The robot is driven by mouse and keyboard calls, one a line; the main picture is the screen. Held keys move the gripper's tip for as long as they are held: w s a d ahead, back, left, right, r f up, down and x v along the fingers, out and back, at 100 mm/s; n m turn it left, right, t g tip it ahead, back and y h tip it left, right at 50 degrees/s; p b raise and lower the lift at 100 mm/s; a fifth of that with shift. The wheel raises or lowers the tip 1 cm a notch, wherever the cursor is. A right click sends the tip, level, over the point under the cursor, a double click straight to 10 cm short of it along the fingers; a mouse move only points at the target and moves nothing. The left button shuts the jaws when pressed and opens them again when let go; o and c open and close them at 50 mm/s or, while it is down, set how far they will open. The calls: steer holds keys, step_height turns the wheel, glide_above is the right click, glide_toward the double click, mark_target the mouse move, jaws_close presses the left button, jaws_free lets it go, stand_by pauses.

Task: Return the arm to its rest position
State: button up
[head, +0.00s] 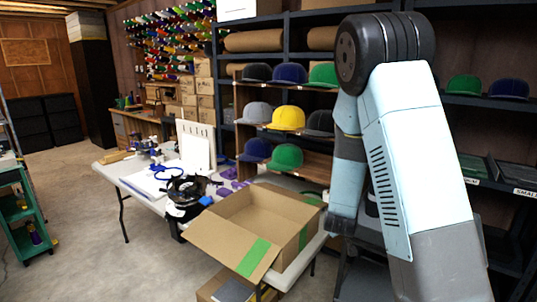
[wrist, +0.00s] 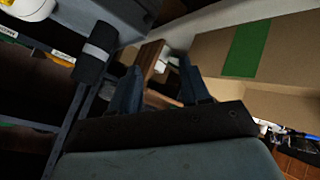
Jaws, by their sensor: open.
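My arm (head: 415,150) fills the right side of the head view. It is bent, with the black elbow joint at the top and the forearm hanging down beside the open cardboard box (head: 220,238). My gripper is not clear in the head view. In the wrist view my gripper (wrist: 160,90) shows two dark blue fingers spread apart, with nothing seen held between them. The box, with a green tape strip, also shows at the upper right of the wrist view (wrist: 292,50), beyond the fingers.
The white table (head: 128,180) carries a black round device (head: 187,188) left of the box. A shelf with caps (head: 287,118) stands behind, close to my arm. Dark shelving (head: 505,125) is at the right. Open concrete floor (head: 85,235) lies at the left, beside a green cart (head: 22,210).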

steer(key=s+a+r+m+g+y, duration=0.1)
steer(key=s+a+r+y, duration=0.1)
steer(key=s+r, duration=0.5)
steer(key=s+a+r+m+g+y, duration=0.1)
steer(key=s+a+r+y, duration=0.2)
steer(key=r, duration=0.9)
steer(key=s+d+r, duration=0.1)
steer(key=s+r, duration=0.2)
steer(key=s, duration=0.5)
steer(key=s+d+r+m+g+h, duration=0.1)
steer(key=s+r, duration=0.2)
steer(key=s, duration=0.4)
steer(key=s+d+r+m, duration=0.1)
steer(key=s+r, duration=0.3)
steer(key=s, duration=0.4)
steer(key=shift+s+d+g, duration=0.2)
steer(key=shift+s+g, duration=0.1)
steer(key=shift+g, duration=0.1)
steer(key=shift+r, duration=0.1)
